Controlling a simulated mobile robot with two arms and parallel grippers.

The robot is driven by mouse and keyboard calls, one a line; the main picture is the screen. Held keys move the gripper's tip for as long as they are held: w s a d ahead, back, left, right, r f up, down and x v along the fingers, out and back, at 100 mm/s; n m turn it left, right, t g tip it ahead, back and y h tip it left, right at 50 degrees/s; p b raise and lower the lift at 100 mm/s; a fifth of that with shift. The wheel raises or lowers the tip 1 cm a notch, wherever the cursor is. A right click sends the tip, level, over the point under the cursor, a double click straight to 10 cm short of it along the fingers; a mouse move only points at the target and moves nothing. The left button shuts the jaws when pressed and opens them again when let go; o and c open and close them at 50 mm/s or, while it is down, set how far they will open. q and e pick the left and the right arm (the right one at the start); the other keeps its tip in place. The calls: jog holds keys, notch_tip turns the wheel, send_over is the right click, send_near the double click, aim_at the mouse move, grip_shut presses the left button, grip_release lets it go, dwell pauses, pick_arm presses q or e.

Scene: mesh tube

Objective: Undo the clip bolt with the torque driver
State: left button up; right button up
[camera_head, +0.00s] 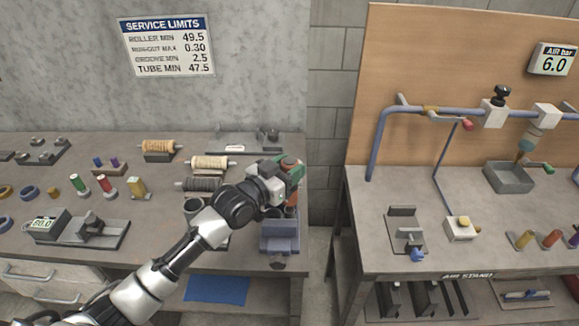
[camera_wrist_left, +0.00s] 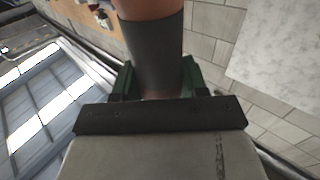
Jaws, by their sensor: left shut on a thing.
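My left gripper (camera_head: 291,172) is at the right end of the left bench, above a blue block-like fixture (camera_head: 279,232). Its green fingers are shut on a cylinder with an orange-brown part and a dark grey sleeve. In the left wrist view the grey sleeve (camera_wrist_left: 155,55) stands between the green fingers (camera_wrist_left: 156,82). I cannot tell for sure that this cylinder is the torque driver. A reddish-brown part (camera_head: 291,197) shows just below the fingers. I cannot make out the clip bolt. My right gripper is not in view.
The left bench holds thread-wound rollers (camera_head: 210,162), small bobbins (camera_head: 106,184) and a gauge reading 60.0 (camera_head: 45,225). A gap separates it from the right bench (camera_head: 370,230), which carries a blue pipe (camera_head: 376,140), a grey tray (camera_head: 509,178) and small fixtures.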

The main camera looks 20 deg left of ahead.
pick_arm(q)
jog(key=shift+f+b, duration=0.3)
jog(key=shift+f, duration=0.1)
dwell(0.4)
jog(key=shift+s+d+f, duration=0.1)
jog(key=shift+s+f, duration=0.1)
jog(key=shift+f, duration=0.05)
dwell(0.7)
jog(key=shift+r+p, duration=0.15)
jog(key=shift+p, duration=0.35)
jog(key=shift+w+r+p, duration=0.2)
jog(key=shift+r+p, duration=0.6)
jog(key=shift+r, duration=0.05)
jog(key=shift+r+p, duration=1.95)
jog(key=shift+r, duration=0.5)
jog(key=shift+f, duration=0.1)
